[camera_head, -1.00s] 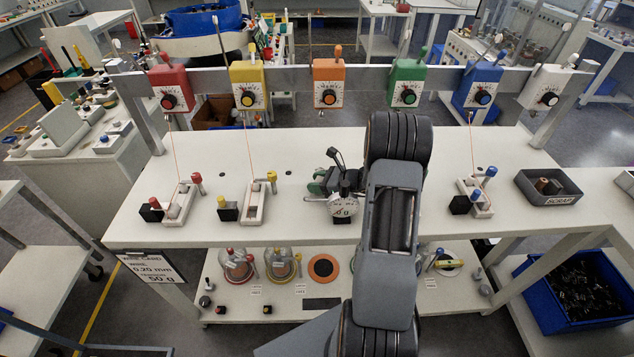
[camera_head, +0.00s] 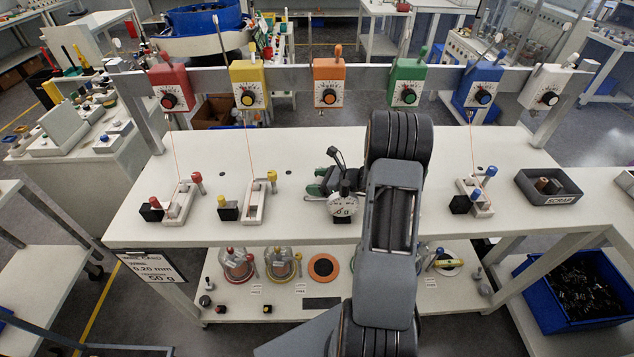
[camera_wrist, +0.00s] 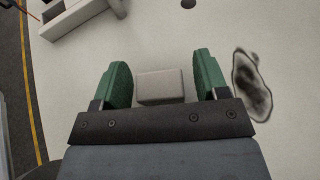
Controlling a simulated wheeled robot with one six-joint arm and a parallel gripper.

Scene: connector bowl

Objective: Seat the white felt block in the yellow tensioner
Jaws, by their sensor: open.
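The white felt block (camera_wrist: 160,86) looks pale grey and lies between the green fingers of my gripper (camera_wrist: 160,64) in the wrist view. The fingers are open, with a gap on each side of the block. In the head view my gripper (camera_head: 317,186) is low over the middle of the bench, partly covered by my wrist, and the block cannot be made out. The yellow tensioner has a yellow dial box (camera_head: 247,84) on the rail. A white slotted base (camera_head: 255,207) with a yellow knob stands below it, left of my gripper. A pale base (camera_wrist: 80,16) shows at the wrist view's upper left.
Similar bases stand under the red dial box (camera_head: 170,88) and the blue one (camera_head: 480,85). A grey scrap tray (camera_head: 548,188) is at the bench's right. The bench (camera_head: 330,145) is clear between the yellow base and my gripper. A blurred dark-edged patch (camera_wrist: 253,88) lies beside the right finger.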

